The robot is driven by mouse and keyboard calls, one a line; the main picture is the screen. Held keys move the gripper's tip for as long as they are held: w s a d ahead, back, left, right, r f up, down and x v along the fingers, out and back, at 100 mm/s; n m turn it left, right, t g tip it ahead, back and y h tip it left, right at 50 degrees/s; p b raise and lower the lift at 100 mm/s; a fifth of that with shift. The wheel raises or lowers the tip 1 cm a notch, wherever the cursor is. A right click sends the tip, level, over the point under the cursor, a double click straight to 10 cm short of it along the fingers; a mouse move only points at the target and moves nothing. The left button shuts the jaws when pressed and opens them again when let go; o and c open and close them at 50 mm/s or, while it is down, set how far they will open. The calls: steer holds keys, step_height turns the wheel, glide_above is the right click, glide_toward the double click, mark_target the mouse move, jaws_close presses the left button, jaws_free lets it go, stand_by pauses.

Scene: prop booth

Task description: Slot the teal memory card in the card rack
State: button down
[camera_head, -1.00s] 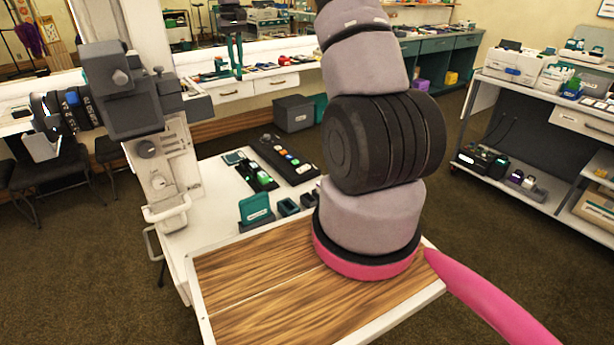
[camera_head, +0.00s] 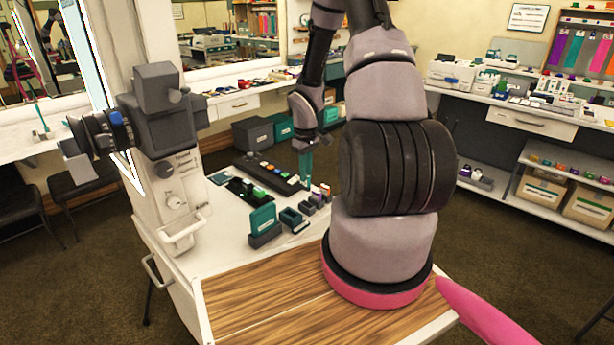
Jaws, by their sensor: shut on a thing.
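My gripper (camera_head: 305,176) points down over the back right of the white worktop. It is shut. A narrow teal shape shows at its jaws, over the right end of a long dark strip; at this size I cannot separate the teal memory card from the fingers. Just below and right stands a small group of upright coloured pieces (camera_head: 320,193), with teal, red and purple among them. This may be the card rack, but its slots are too small to make out. I cannot tell whether the held thing touches anything.
A teal upright block (camera_head: 263,219) stands in a dark holder, with dark square cups (camera_head: 291,217) beside it. The long dark strip (camera_head: 270,173) holds several coloured pieces. A grey machine (camera_head: 163,115) stands at left. The wooden board (camera_head: 260,305) in front is bare.

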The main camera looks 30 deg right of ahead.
mark_target(307, 187)
steer(key=shift+s+f, duration=0.35)
steer(key=shift+s, duration=0.25)
steer(key=shift+w+f, duration=0.1)
steer(key=shift+f, duration=1.7)
steer(key=shift+f, duration=0.55)
steer(key=shift+f, duration=0.55)
steer(key=shift+f, duration=0.2)
steer(key=shift+f, duration=0.45)
steer(key=c, duration=0.8)
jaws_free()
steer(key=shift+o, duration=0.2)
